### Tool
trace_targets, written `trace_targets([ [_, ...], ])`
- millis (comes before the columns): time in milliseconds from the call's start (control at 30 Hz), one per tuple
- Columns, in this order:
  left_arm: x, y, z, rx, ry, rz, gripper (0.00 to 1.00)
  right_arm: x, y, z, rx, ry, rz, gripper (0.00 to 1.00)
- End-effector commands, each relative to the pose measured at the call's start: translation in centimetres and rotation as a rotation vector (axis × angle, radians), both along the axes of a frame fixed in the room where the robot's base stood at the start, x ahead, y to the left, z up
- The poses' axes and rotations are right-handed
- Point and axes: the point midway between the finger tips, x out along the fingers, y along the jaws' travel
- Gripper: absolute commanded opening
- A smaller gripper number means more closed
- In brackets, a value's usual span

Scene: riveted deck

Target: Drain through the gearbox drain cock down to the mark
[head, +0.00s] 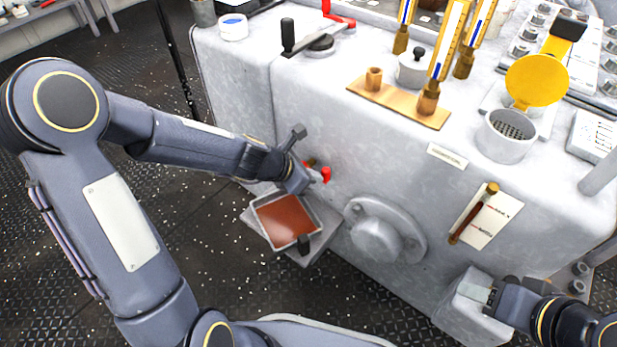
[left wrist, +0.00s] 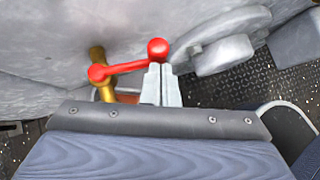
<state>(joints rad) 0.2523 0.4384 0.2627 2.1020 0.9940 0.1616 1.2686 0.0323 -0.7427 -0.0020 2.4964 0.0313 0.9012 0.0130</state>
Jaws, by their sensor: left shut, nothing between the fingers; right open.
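The drain cock has a red lever with ball ends (left wrist: 130,67) on a brass body (left wrist: 97,55); in the head view its red end (head: 326,175) shows beside my left gripper (head: 308,181). The left fingers (left wrist: 161,85) are shut with nothing between them, their tips just below the lever's right ball. I cannot tell whether they touch it. Below the cock a grey tray (head: 314,211) holds reddish-brown liquid. A slanted sight glass (head: 470,217) with dark red liquid sits on a white marked plate (head: 490,224). My right gripper (head: 491,293) is open at lower right.
The grey gearbox housing (head: 330,100) fills the middle. A round boss (head: 377,240) sticks out right of the tray. A yellow-lidded filler (head: 507,135), brass-ended gauges (head: 430,98) and a black-knobbed lever (head: 288,35) stand on top. Dark deck (head: 130,190) lies open at left.

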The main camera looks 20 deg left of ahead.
Motion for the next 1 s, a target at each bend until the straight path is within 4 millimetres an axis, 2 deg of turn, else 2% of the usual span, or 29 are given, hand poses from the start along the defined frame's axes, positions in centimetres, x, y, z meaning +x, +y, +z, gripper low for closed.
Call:
trace_targets([
  [433, 0.49, -0.73, 0.05, 0.0, -0.001, -0.004, 0.0, 0.0, 0.0, 0.22, 0.0, 0.0, 0.0, 0.47],
  [833, 0.5, -0.72, 0.07, -0.001, -0.001, -0.004, 0.0, 0.0, 0.0, 0.23, 0.0, 0.0, 0.0, 0.47],
  [1000, 0.63, -0.13, 0.12, -0.001, -0.001, -0.006, 0.0, 0.0, 0.0, 0.46, 0.0, 0.0, 0.0, 0.47],
])
